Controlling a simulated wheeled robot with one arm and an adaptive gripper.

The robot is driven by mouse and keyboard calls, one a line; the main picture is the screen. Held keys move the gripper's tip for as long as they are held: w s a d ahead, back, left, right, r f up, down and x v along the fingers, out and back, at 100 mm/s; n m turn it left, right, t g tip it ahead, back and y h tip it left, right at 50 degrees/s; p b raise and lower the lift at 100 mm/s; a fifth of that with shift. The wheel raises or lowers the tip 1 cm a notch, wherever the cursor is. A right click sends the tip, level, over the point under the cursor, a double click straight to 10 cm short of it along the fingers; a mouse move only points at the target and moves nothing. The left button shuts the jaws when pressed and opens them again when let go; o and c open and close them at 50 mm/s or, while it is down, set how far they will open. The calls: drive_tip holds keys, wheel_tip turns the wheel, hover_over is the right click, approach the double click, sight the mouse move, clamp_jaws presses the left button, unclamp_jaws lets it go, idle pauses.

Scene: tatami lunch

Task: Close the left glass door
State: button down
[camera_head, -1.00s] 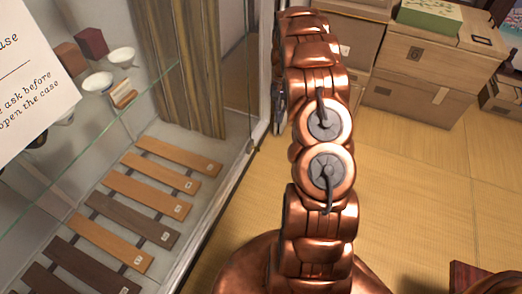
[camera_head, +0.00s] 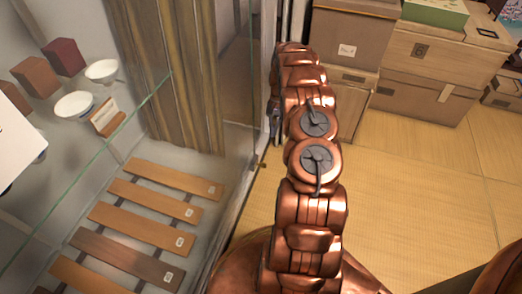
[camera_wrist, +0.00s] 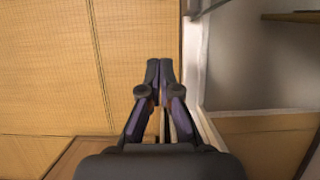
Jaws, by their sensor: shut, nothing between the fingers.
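The glass front of a display case (camera_head: 252,180) fills the left of the head view. I cannot tell the left door's outline or how far it stands open. My gripper's fingertips are together and empty, over the floor side of that edge. I cannot tell whether they touch it. In the head view my arm mostly hides the gripper.
Inside the case are a glass shelf with white bowls (camera_head: 102,70) and brown boxes (camera_head: 64,57), and several wooden slats (camera_head: 140,228) below. Cardboard and wooden boxes (camera_head: 430,65) stand at the back right. Tatami floor (camera_head: 420,170) is clear right of my arm.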

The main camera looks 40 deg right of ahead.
drive_tip(key=s+a+f+b, duration=0.3)
drive_tip(key=a+f+b, duration=0.2)
drive_tip(key=f, duration=0.4)
drive_tip(key=shift+s+a, duration=0.4)
drive_tip(key=shift+a, duration=0.4)
drive_tip(key=shift+s+a, duration=0.1)
